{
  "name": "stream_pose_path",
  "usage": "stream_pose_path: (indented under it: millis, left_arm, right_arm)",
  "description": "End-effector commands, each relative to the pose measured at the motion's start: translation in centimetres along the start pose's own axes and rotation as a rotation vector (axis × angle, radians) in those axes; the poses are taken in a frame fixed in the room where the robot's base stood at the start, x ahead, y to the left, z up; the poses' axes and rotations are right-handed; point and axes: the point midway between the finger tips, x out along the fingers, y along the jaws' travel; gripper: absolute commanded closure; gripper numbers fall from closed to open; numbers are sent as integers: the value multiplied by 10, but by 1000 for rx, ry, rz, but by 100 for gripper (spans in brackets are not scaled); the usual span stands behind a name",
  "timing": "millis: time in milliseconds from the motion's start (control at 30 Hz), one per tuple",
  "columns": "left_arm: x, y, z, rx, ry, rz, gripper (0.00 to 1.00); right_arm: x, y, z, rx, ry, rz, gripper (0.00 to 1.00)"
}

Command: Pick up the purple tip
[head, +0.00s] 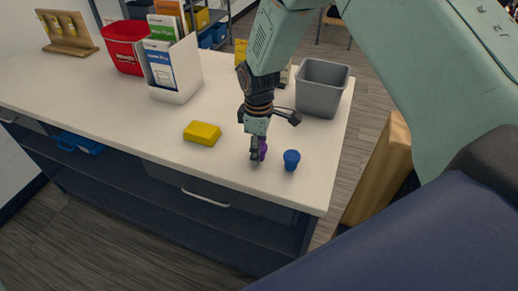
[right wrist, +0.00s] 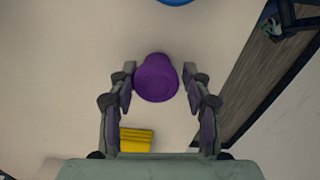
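The purple tip (head: 263,148), a small tapered cup shape, stands on the white counter near its front right part. In the head view it is partly hidden behind a finger of my right gripper (head: 257,148). In the right wrist view the purple tip (right wrist: 156,78) sits between the two fingertips of my right gripper (right wrist: 158,78). The fingers are apart, one on each side of it, with a narrow gap showing at each side. My left gripper is not in view.
A blue cup (head: 291,160) stands close to the right of the purple tip. A yellow block (head: 202,133) lies to the left. A grey bin (head: 322,88) stands behind, near the counter's right edge. A white file holder (head: 174,72) and red bin (head: 125,47) stand farther left.

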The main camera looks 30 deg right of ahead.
Motion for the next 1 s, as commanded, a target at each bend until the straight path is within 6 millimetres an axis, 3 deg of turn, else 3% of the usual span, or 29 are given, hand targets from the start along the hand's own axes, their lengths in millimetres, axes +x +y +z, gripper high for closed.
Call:
stream_pose_path:
  millis: [400, 667, 1000]
  left_arm:
    - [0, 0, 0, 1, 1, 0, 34]
    - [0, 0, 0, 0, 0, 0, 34]
    - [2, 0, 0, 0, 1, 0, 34]
  right_arm:
    - [0, 0, 0, 0, 0, 0, 89]
    - [-3, 0, 0, 0, 1, 1, 89]
    - [-62, 1, -1, 1, 3, 3, 89]
